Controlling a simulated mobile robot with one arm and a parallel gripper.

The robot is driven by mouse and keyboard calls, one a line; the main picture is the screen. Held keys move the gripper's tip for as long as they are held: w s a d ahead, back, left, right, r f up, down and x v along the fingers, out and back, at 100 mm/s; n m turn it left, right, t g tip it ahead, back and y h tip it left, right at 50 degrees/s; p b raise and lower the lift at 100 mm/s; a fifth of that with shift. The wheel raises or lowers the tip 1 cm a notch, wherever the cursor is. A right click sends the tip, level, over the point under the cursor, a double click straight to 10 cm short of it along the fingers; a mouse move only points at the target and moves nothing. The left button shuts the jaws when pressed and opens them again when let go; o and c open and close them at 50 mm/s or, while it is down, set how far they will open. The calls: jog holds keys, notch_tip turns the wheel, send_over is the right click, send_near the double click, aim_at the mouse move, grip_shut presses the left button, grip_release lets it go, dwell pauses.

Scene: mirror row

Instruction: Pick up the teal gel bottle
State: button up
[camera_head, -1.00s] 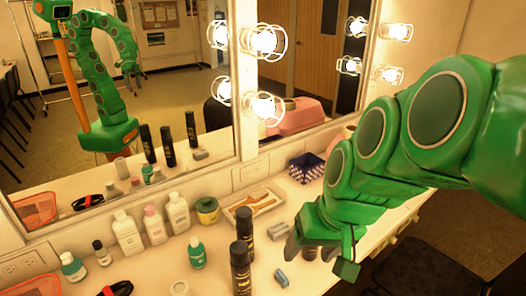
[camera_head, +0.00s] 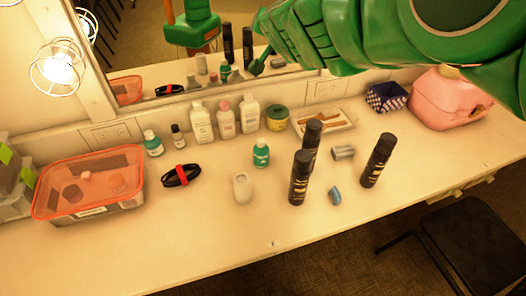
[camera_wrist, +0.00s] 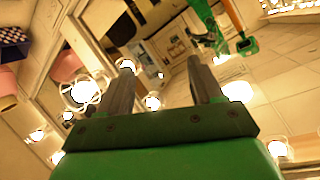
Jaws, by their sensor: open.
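Two small bottles with teal show in the head view. One teal bottle (camera_head: 261,154) with a white label stands upright mid-counter, in front of the white bottles. The other teal bottle (camera_head: 153,143) has a white cap and stands near the wall at left. I cannot tell which is the gel bottle. My arm reaches across the top right of the head view, above the counter and away from both bottles. In the wrist view my gripper (camera_wrist: 163,82) is open, with nothing between its fingers. That view looks toward the mirror and ceiling and shows neither bottle.
Tall black cans (camera_head: 299,178) stand right of the mid-counter teal bottle, with a small blue item (camera_head: 335,195). An orange-lidded container (camera_head: 90,185) sits at left. The front counter is clear. A pink case (camera_head: 450,98) is at right.

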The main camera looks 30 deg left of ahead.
jog(key=a+f+m+t+h, duration=0.2)
jog(key=a, duration=0.2)
jog(key=m+h, duration=0.2)
jog(key=h, duration=0.6)
send_over(264, 142)
jog(key=s+a, duration=0.2)
jog(key=s, duration=0.3)
notch_tip(264, 142, down, 10)
jog(key=shift+t, duration=0.3)
notch_tip(264, 142, down, 24)
jog(key=shift+s+f, duration=0.1)
jog(key=shift+x, duration=3.95)
jog(key=shift+s+f, duration=0.1)
jog(key=shift+f, duration=0.05)
jog(key=shift+c, duration=0.2)
grip_shut()
